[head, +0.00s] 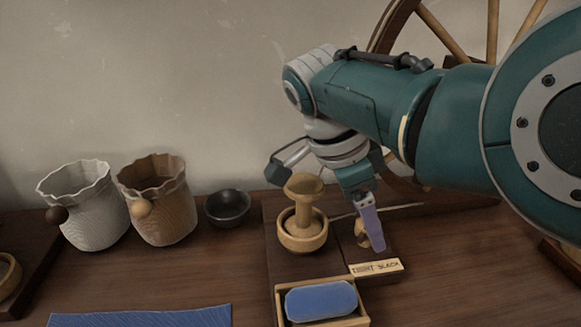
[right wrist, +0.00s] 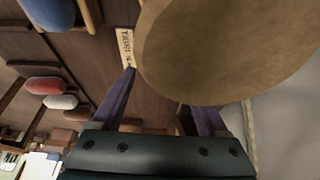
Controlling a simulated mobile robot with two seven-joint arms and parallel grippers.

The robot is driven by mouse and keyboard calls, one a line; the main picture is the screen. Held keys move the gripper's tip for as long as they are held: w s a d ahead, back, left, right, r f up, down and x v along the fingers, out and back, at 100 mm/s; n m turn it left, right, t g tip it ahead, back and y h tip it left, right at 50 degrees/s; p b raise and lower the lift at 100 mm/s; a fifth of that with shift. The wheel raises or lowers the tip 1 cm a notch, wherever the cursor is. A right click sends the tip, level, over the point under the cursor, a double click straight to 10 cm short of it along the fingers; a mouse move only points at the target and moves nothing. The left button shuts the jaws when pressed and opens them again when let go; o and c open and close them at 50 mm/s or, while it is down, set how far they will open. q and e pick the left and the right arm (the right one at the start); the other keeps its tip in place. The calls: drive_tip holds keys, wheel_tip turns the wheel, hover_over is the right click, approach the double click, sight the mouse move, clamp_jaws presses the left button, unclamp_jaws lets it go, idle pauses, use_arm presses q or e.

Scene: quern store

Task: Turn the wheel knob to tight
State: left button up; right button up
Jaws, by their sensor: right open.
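The wheel knob (head: 361,236) is a small brass-coloured piece on the dark wooden base, partly hidden behind a finger of my right gripper (head: 368,222). The gripper points down beside it; I cannot tell whether they touch. A pale label (head: 376,267) in front of the knob reads TIGHT at left and SLACK at right. In the right wrist view the label (right wrist: 126,48) shows ahead of the fingers, and the open right gripper (right wrist: 160,92) has its fingers apart. The knob's pointing direction is not clear. My left gripper is not in view.
A wooden mushroom-shaped piece (head: 303,188) rises from a wooden cup (head: 302,238) just left of the knob; a large tan disc (right wrist: 230,50) looms close in the wrist view. A blue block (head: 320,300) lies in a tray in front. A spoked wheel (head: 440,30) stands behind my arm.

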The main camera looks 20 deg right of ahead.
drive_tip(key=p+v, duration=0.3)
drive_tip(key=v, duration=0.6)
drive_tip(key=shift+a+r, duration=0.2)
drive_tip(key=shift+r, duration=0.1)
